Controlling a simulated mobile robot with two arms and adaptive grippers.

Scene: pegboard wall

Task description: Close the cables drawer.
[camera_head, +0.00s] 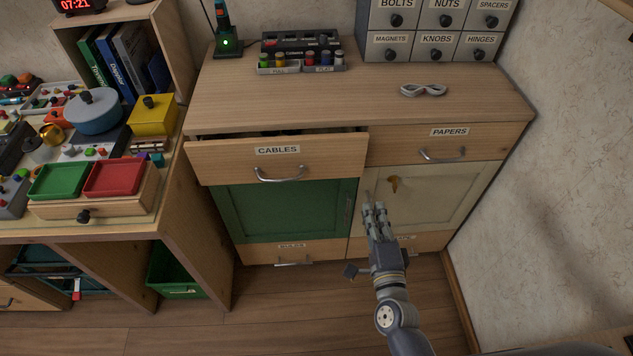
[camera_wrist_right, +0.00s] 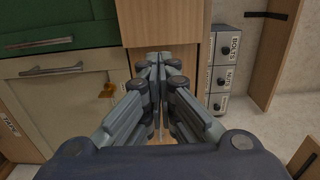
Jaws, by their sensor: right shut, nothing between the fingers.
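The cables drawer (camera_head: 225,162) is at the upper left of the wooden cabinet in the head view. It is pulled partly out, with a dark gap showing behind its front. Its curved metal handle (camera_head: 280,176) hangs below the CABLES label. My right gripper (camera_head: 374,205) is shut and empty. In the head view it appears below and right of the drawer front, before the cream door, and apart from the drawer. The wrist view shows its closed fingers (camera_wrist_right: 161,62) in front of a plain wood surface. My left gripper is not in view.
The papers drawer (camera_head: 490,139) looks closed beside the cables drawer. Below are a green door (camera_head: 285,212) and a cream door (camera_head: 445,196) with a key. A cluttered desk (camera_head: 190,205) stands close on the left. The floor (camera_head: 280,320) in front is clear.

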